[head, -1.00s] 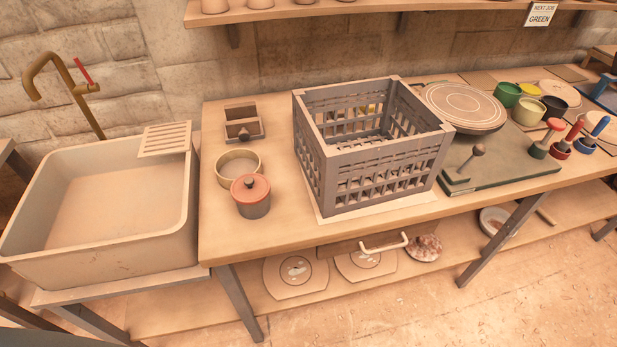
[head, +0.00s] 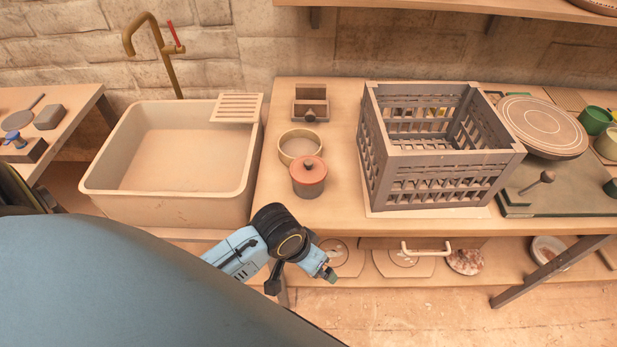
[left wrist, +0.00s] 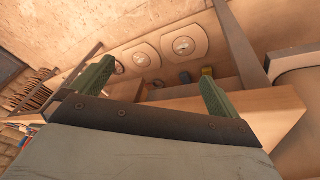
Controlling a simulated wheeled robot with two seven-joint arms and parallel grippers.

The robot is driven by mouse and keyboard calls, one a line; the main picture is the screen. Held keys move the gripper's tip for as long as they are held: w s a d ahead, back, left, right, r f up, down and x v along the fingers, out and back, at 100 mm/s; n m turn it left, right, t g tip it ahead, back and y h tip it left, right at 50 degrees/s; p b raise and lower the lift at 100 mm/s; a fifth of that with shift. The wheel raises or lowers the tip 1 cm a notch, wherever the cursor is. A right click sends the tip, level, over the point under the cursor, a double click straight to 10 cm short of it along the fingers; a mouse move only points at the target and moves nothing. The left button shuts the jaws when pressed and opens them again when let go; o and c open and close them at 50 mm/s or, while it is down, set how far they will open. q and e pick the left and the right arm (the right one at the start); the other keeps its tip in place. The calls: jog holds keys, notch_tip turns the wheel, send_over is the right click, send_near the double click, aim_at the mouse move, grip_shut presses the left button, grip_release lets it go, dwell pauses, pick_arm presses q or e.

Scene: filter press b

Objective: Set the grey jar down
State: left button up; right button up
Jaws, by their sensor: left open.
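The grey jar (head: 309,186) has a reddish lid with a dark knob. It stands upright on the wooden bench, just in front of a round sieve-like ring (head: 300,146). My left gripper (head: 328,272) is in front of the bench's front edge, nearer to me than the jar and apart from it. In the left wrist view my left gripper (left wrist: 155,75) shows two green fingers spread wide with nothing held between them. The jar cannot be made out in that view. My right gripper is not in view.
A grey slatted crate (head: 440,165) stands right of the jar. A sink (head: 170,208) with a brass tap is at left. A small wooden block holder (head: 310,103) sits behind the ring. Bare bench lies around the jar's left and front. A lower shelf (head: 350,290) holds round plates.

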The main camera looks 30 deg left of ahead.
pick_arm(q)
jog(key=w+d+r, duration=0.1)
jog(key=w+r, duration=0.3)
jog(key=r, duration=0.2)
notch_tip(320, 180, up, 14)
jog(key=n+g+y, duration=0.2)
jog(key=n+g, duration=0.1)
jog(key=n, duration=0.4)
send_over(309, 161)
jog(key=f, duration=0.7)
jog(key=shift+s+a+f, duration=0.15)
jog(key=shift+a+f, duration=0.05)
jog(key=shift+a, duration=0.15)
jog(key=f, duration=0.3)
jog(key=f+b, duration=0.1)
jog(key=f, duration=0.1)
jog(key=shift+d+f, duration=0.3)
jog(key=shift+r, duration=0.1)
jog(key=c, duration=0.9)
